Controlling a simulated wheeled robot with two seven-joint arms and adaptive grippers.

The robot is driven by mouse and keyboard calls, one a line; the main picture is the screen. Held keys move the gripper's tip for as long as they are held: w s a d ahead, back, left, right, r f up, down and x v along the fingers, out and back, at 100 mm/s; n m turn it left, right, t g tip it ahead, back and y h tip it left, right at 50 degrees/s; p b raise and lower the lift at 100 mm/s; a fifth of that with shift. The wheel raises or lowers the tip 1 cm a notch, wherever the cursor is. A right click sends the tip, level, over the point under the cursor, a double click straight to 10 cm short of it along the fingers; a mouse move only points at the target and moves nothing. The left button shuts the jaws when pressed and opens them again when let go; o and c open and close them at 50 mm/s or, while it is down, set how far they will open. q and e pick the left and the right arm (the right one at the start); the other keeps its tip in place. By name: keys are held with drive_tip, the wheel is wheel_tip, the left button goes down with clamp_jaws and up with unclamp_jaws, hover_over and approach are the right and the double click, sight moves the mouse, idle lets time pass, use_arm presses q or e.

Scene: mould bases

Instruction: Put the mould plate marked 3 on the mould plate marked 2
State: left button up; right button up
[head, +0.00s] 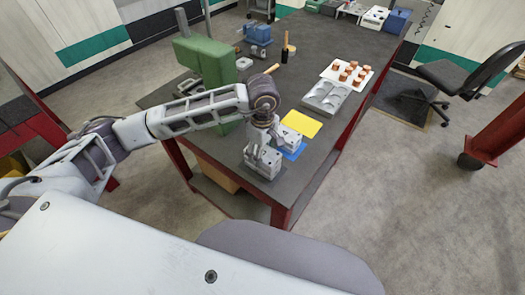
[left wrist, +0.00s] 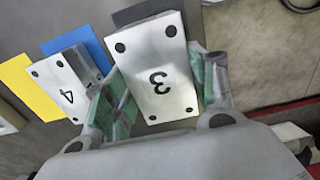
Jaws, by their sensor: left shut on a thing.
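The mould plate marked 3 (left wrist: 160,78) is a pale block with dark round holes near its corners. In the left wrist view it sits between the green-padded fingers of my left gripper (left wrist: 155,98), which is shut on it. In the head view my left gripper (head: 264,150) points down around this plate (head: 266,164) near the table's front corner. I cannot tell whether the plate touches what is below. I can read no plate marked 2. My right gripper is out of view.
A yellow mat (head: 301,123) lies bare behind the blue mat. A grey mould tray (head: 326,97) and a white tray (head: 338,77) with copper-coloured pieces stand farther back. The table edge is close to my gripper.

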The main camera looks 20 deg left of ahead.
use_arm(q)
drive_tip(key=o, duration=1.4)
drive_tip(key=shift+r, duration=0.2)
wheel_tip(320, 180, up, 12)
drive_tip(key=shift+f+b, duration=0.1)
drive_tip(key=shift+b, duration=0.8)
